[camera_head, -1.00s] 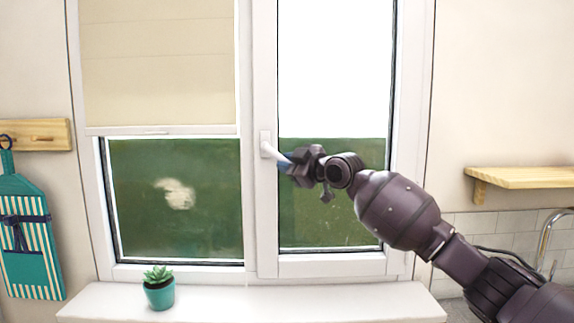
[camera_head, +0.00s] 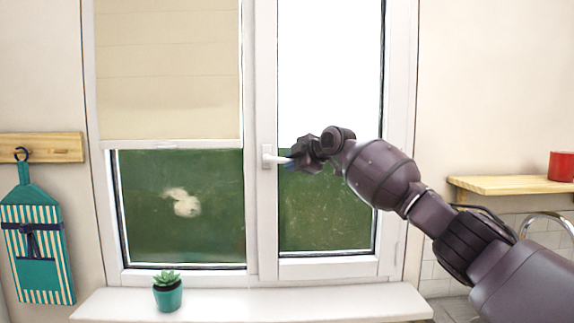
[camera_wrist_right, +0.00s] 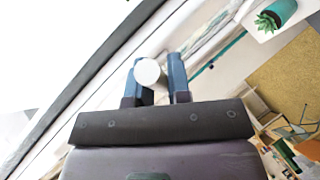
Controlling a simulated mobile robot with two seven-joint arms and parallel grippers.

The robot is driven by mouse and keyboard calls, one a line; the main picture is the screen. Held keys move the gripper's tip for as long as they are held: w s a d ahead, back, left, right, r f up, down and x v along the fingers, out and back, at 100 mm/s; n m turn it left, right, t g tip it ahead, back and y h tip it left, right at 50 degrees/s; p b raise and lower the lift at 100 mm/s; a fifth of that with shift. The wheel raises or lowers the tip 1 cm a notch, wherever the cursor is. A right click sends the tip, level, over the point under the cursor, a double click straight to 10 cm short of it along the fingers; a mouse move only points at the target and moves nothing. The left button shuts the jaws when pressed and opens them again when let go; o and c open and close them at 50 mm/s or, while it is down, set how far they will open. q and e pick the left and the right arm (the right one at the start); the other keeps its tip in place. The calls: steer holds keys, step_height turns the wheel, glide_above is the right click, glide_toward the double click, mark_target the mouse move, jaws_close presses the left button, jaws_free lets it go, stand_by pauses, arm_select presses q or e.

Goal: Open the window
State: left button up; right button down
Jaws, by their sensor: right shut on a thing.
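The window (camera_head: 262,220) has a fixed left pane with a beige blind (camera_head: 168,70) and a right sash with a white handle (camera_head: 270,159). The handle points to the right, about horizontal. My right gripper (camera_head: 290,162) is at the handle's free end. In the right wrist view, its two blue fingers (camera_wrist_right: 162,80) are on either side of the round white handle end (camera_wrist_right: 147,72), shut on it. The sash looks flush with its frame. My left gripper is not in view.
A small succulent in a teal pot (camera_head: 168,292) stands on the white sill (camera_head: 250,304), left of the sash. A wooden shelf (camera_head: 510,185) with a red pot (camera_head: 562,166) is on the right wall.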

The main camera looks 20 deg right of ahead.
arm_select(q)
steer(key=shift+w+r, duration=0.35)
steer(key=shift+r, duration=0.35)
arm_select(e)
steer(key=shift+r, duration=0.35)
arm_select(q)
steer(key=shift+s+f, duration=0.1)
arm_select(e)
steer(key=shift+p, duration=0.3)
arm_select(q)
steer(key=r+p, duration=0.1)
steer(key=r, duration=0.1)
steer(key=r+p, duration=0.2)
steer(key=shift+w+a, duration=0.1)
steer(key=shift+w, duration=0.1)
arm_select(e)
steer(key=s+d+n+g+y, duration=0.1)
steer(key=s+n+g+y, duration=0.3)
steer(key=s, duration=1.1)
steer(key=shift+s+f+n, duration=0.15)
steer(key=shift+s+n, duration=0.05)
steer(key=shift+n, duration=0.6)
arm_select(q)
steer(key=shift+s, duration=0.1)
